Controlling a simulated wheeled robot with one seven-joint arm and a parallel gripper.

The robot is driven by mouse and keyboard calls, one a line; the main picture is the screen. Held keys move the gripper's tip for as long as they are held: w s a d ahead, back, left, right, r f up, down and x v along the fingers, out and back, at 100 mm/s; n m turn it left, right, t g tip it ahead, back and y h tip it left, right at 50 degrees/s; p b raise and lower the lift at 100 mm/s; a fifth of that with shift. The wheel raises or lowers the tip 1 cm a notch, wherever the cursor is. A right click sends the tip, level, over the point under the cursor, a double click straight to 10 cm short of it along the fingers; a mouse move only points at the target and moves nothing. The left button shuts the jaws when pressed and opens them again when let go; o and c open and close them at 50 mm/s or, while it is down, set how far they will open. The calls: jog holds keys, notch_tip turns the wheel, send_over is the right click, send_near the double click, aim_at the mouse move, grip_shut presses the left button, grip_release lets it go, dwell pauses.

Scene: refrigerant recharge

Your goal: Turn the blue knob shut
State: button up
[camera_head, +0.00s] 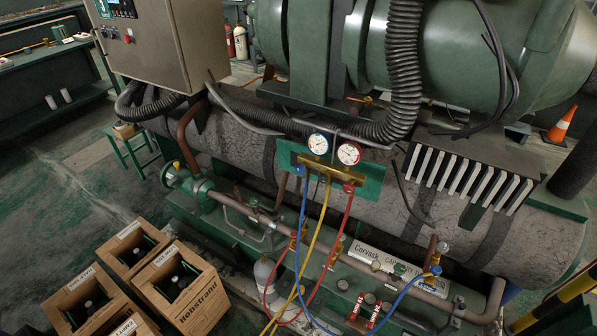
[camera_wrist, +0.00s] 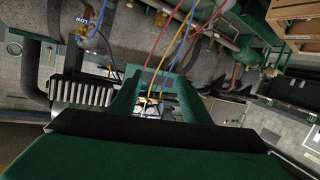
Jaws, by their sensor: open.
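The gauge manifold with its green back plate (camera_head: 370,182) hangs in front of the large grey pipe in the head view. It carries a blue-rimmed gauge (camera_head: 319,144) and a red-rimmed gauge (camera_head: 348,153). The blue knob (camera_head: 299,170) is at its left end and the red knob (camera_head: 349,187) at its right. Blue, yellow and red hoses hang below. My gripper is outside the head view. In the wrist view my gripper (camera_wrist: 160,82) is open, with two green fingers apart. The manifold shows small between them, farther off; the blue knob cannot be made out there.
Green machinery and a ribbed black hose (camera_head: 405,60) surround the manifold. A grey control cabinet (camera_head: 160,45) is at upper left. Several open cardboard boxes (camera_head: 180,285) stand at lower left. An orange cone (camera_head: 562,126) is at right. Floor at left is partly clear.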

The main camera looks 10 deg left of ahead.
jog(key=w+a+f+n+y, duration=0.1)
jog(key=w+a+f+n, duration=0.1)
jog(key=w+a+n, duration=0.3)
jog(key=w+f+n, duration=0.2)
jog(key=w+n, duration=0.1)
jog(key=w, duration=0.4)
jog(key=n+t+h, duration=0.2)
jog(key=n+h, duration=0.5)
jog(key=n, duration=0.5)
send_near(298, 172)
jog(key=x, duration=1)
jog(key=shift+d+r, duration=0.1)
jog(key=c, duration=1)
jog(key=shift+c, duration=0.2)
